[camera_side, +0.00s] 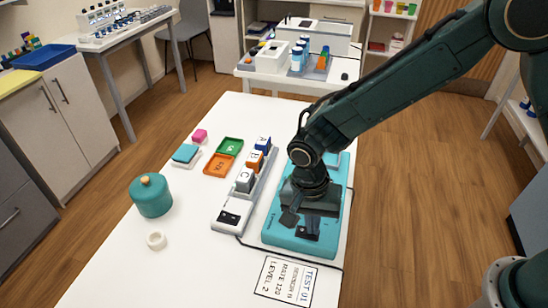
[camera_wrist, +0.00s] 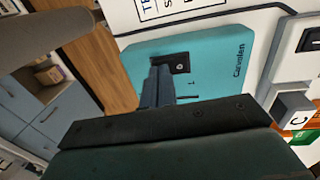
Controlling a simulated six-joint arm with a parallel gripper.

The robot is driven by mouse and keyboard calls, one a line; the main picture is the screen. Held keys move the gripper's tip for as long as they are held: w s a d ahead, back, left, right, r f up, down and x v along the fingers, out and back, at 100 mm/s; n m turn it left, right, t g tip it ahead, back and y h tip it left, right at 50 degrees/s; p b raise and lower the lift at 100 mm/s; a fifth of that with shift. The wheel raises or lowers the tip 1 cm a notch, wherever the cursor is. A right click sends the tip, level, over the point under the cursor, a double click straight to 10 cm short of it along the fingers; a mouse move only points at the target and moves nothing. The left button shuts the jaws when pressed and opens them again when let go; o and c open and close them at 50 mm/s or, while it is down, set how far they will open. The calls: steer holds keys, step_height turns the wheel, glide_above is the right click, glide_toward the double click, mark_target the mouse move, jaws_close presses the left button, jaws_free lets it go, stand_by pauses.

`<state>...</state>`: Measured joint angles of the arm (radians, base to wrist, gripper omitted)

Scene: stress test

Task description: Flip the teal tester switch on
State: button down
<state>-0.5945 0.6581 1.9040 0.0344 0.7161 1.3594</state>
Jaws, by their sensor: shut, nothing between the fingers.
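The teal tester (camera_side: 278,236) lies flat on the white table under my arm. It also shows in the wrist view (camera_wrist: 218,65), with dark lettering along one edge. A small black switch plate (camera_wrist: 183,61) sits on its top, with a small mark beside it. My gripper (camera_side: 292,220) is over the tester, pointing down, its fingers shut and empty. In the wrist view my fingertips (camera_wrist: 160,75) are right beside the switch plate and partly cover it. I cannot tell whether they touch the switch, or which way it is set.
A white strip (camera_side: 228,217) with white, orange and blue blocks stands left of the tester. A printed card (camera_side: 286,280) lies in front. A black cable runs around the tester.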

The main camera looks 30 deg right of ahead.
steer(key=shift+s+d+f, duration=0.25)
steer(key=shift+s+f, duration=0.05)
steer(key=shift+f, duration=0.25)
steer(key=shift+s+d+f, duration=0.2)
steer(key=shift+s+d, duration=0.05)
steer(key=shift+d, duration=0.05)
steer(key=shift+w+a, duration=0.15)
steer(key=shift+w, duration=0.05)
steer(key=shift+w+a+r, duration=0.2)
steer(key=shift+w+a, duration=0.3)
steer(key=shift+r, duration=0.2)
